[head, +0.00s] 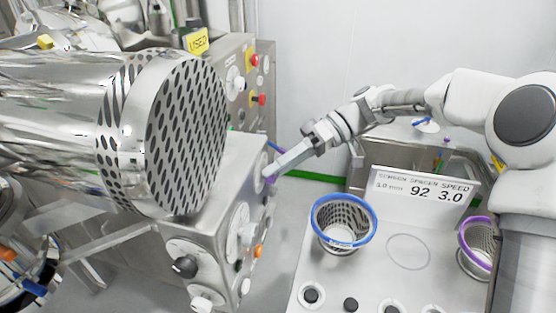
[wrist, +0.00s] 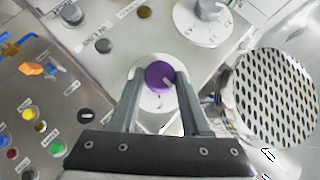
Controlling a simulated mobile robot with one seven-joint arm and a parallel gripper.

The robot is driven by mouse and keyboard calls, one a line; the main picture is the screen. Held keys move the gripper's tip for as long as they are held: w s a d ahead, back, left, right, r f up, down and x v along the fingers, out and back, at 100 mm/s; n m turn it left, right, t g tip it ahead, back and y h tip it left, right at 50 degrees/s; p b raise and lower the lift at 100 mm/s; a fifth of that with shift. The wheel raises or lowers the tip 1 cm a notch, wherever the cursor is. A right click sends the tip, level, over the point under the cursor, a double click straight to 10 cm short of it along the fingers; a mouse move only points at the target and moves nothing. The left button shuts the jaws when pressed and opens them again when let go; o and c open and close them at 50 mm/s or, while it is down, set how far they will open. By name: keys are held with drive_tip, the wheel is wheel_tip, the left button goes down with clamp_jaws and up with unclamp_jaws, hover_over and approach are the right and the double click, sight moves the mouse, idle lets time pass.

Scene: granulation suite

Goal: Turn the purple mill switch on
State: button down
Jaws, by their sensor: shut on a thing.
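The purple mill switch (wrist: 159,77) is a round knob with a pale pointer mark on a light round plate, set in a metal panel. In the wrist view it sits between the tips of my gripper's two fingers. My gripper (wrist: 160,82) is shut on it. In the head view my gripper (head: 268,172) reaches the side of the metal cabinet, and only a bit of the purple switch (head: 272,178) shows beside the fingertips. The pointer mark slants toward the lower right in the wrist view.
A large perforated steel drum (head: 186,135) juts out left of my gripper. Other knobs, such as a grey dial (wrist: 208,10) and an orange switch (wrist: 38,69), are close by. A bench holds a blue-rimmed basket (head: 342,222), a purple-rimmed basket (head: 478,246) and a sign (head: 424,190).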

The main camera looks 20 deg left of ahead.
drive_tip(key=shift+w+f+m+g+y+p, duration=0.15)
drive_tip(key=shift+m+g+y+p, duration=0.3)
drive_tip(key=shift+m+g, duration=0.75)
drive_tip(key=shift+w+f+m+g+y+p, duration=0.1)
drive_tip(key=shift+f+m+g+y+p, duration=0.15)
drive_tip(key=shift+m+g+y, duration=0.65)
drive_tip(key=shift+g, duration=0.6)
drive_tip(key=shift+c, duration=1.8)
unclamp_jaws()
drive_tip(key=b+v, duration=0.3)
drive_tip(key=v, duration=0.9)
drive_tip(key=shift+r, duration=0.1)
